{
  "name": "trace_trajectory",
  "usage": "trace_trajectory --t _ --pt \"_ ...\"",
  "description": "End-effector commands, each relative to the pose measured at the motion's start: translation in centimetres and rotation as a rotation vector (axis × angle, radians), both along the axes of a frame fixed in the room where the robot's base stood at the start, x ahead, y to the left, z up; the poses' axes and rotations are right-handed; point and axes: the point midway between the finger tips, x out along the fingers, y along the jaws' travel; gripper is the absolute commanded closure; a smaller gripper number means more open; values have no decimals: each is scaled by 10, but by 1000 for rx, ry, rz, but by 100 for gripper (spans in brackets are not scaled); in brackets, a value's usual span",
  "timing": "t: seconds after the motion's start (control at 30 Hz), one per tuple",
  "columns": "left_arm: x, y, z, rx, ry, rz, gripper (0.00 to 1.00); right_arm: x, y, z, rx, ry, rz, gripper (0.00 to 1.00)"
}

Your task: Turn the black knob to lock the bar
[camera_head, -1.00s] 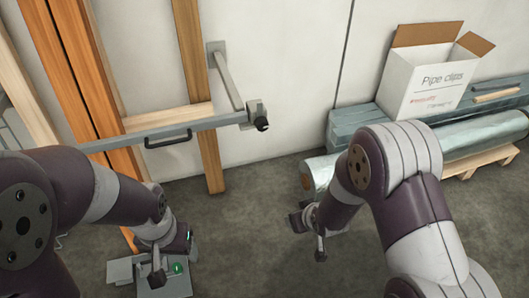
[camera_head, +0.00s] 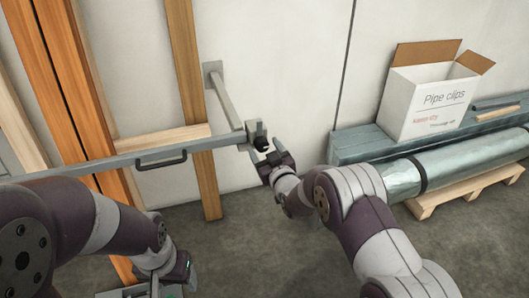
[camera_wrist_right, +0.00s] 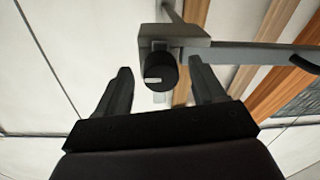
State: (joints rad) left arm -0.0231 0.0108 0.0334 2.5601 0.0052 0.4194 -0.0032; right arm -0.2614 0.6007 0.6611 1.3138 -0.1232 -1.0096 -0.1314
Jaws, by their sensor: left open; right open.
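The black knob (camera_head: 261,144) sits on the end block at the right end of the grey bar (camera_head: 213,143). In the right wrist view the knob (camera_wrist_right: 160,72) shows a pale mark on its face and lies between the finger tips, nearer the right finger. My right gripper (camera_head: 268,158) is open at the knob; in the wrist view (camera_wrist_right: 160,80) its two fingers stand apart, with gaps to the knob. Whether the tips reach past the knob's face I cannot tell. My left gripper (camera_head: 165,287) is open, low at the bottom left, its fingers partly cut off by the frame edge.
The bar has a black handle (camera_head: 161,159) and crosses in front of wooden posts (camera_head: 193,100). A bracket arm (camera_head: 227,98) joins the end block to the wall. A pipe clips box (camera_head: 425,103) and wrapped pipe (camera_head: 465,164) stand at right. Floor below the knob is clear.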

Motion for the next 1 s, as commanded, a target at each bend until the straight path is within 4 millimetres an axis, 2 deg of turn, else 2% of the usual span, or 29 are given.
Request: trace_trajectory --t 0.3,0.33,0.53,0.8,1.0 --pt "0 0 -1 0 0 0 32 7 3 0 1 1 0 31" --pt "0 0 -1 0 0 0 32 7 3 0 1 1 0 34" --pt "0 0 -1 0 0 0 32 7 2 0 1 1 0 99" --pt "0 0 -2 0 0 0 32 7 2 0 -19 -5 0 100" --pt "0 0 -4 0 0 0 32 6 2 -1 -104 -32 0 100"
